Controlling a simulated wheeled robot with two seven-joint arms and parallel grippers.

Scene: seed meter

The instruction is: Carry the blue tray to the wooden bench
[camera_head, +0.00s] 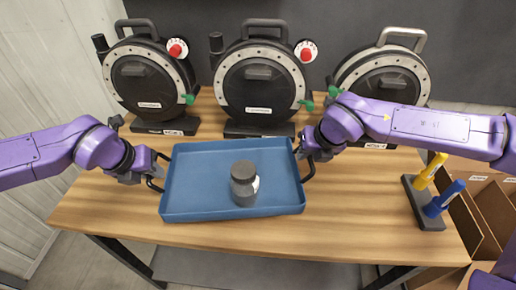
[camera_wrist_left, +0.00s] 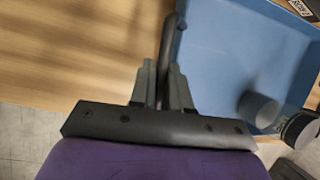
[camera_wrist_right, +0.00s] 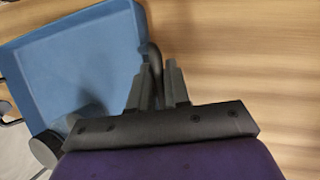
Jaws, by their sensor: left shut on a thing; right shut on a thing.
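The blue tray (camera_head: 190,180) is over the middle front of the wooden bench (camera_head: 345,200). I cannot tell whether it touches the top or hangs just above it. A dark grey jar (camera_head: 243,186) with a white label stands upright in the tray, right of its middle. My left gripper (camera_head: 152,172) is shut on the tray's left black handle, which also shows in the left wrist view (camera_wrist_left: 167,50). My right gripper (camera_head: 304,154) is shut on the right handle, seen in the right wrist view (camera_wrist_right: 155,65). The tray looks about level.
Three round black seed meters (camera_head: 150,85) stand along the bench's back edge, behind the tray. A dark stand with a yellow handle (camera_head: 430,172) and a blue handle (camera_head: 444,198) is at the right end. Cardboard boxes (camera_head: 490,210) are beyond it. Bare bench lies right of the tray.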

